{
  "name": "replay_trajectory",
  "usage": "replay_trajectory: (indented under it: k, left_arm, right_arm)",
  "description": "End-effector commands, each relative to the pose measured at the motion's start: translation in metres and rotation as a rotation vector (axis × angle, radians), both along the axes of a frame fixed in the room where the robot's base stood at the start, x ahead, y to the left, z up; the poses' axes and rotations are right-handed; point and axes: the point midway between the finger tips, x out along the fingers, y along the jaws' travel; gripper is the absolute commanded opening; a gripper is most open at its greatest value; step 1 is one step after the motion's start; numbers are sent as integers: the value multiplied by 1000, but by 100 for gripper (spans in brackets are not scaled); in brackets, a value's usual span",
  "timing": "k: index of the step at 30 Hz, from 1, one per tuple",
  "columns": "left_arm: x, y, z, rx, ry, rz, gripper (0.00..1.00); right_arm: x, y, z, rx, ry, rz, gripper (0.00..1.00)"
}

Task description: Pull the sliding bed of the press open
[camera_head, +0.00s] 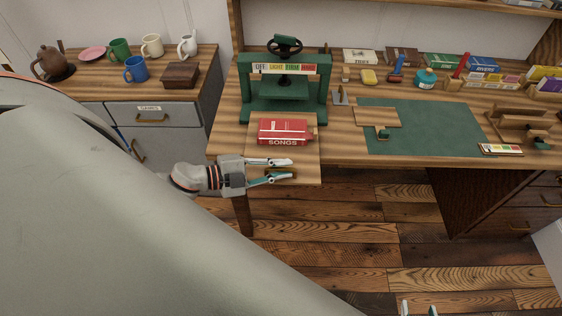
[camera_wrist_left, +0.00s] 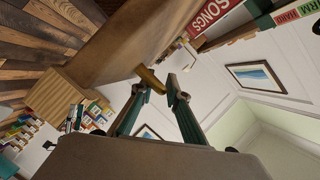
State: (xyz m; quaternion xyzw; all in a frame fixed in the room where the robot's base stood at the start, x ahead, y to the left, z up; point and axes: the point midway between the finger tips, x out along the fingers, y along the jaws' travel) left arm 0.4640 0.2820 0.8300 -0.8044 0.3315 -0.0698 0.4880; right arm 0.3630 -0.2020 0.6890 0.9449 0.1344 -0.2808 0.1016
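The green press (camera_head: 319,95) with its black handwheel stands at the left of the workbench. Its wooden sliding bed (camera_head: 309,165) carries a red SONGS book (camera_head: 285,132) and sticks out past the bench's front edge. My left gripper (camera_head: 291,169) is at the bed's front end, its fingers apart. In the left wrist view a brass handle (camera_wrist_left: 150,79) on the bed shows between and just beyond the open fingertips; I cannot tell if they touch it. My right gripper (camera_head: 419,308) barely shows at the bottom edge, its two tips apart.
A green mat (camera_head: 455,125) with wooden pieces lies to the right of the press. Books and small tools line the back. A side cabinet (camera_head: 160,140) with mugs stands at the left. The plank floor (camera_head: 340,230) before the bench is clear.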

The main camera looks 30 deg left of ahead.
Motion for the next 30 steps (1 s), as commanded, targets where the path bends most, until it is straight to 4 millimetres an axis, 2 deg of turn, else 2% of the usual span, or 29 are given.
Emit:
replay_trajectory:
  k: [8, 24, 30]
  left_arm:
    - [-9, 7, 1, 1, 4, 2, 15]
    - [-74, 57, 19, 1, 4, 2, 15]
    - [-89, 69, 24, 0, 2, 1, 15]
  right_arm:
    - [1, 0, 3, 0, -4, 0, 40]
    - [1, 0, 2, 2, -5, 1, 40]
    - [1, 0, 2, 2, -5, 1, 40]
